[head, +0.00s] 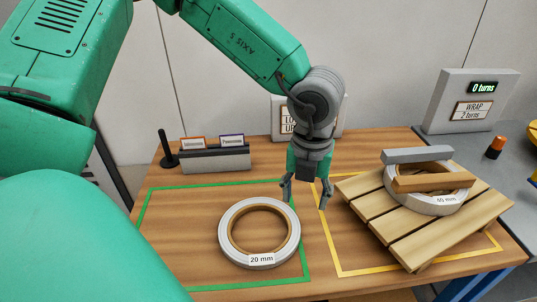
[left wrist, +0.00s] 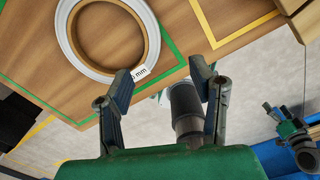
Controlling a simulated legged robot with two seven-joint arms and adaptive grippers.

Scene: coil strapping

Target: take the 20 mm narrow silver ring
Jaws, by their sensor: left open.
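The silver ring labelled 20 mm (head: 235,248) lies flat on the wooden table inside the green outline. Its inner side is tan. It also shows in the left wrist view (left wrist: 67,42), at upper left beyond my fingers. My left gripper (head: 304,206) points down, open and empty, just right of the ring and a little behind it, above the table between the green and yellow outlines. In the left wrist view, the fingers of my left gripper (left wrist: 161,75) are spread apart, with the left fingertip near the ring's labelled edge.
A wooden pallet (head: 402,246) at right carries another silver ring (head: 424,202) with grey and wooden blocks on it. A grey holder with two labelled cards (head: 214,158) and a black post (head: 168,150) stand at back left. A grey display unit (head: 440,105) stands at back right.

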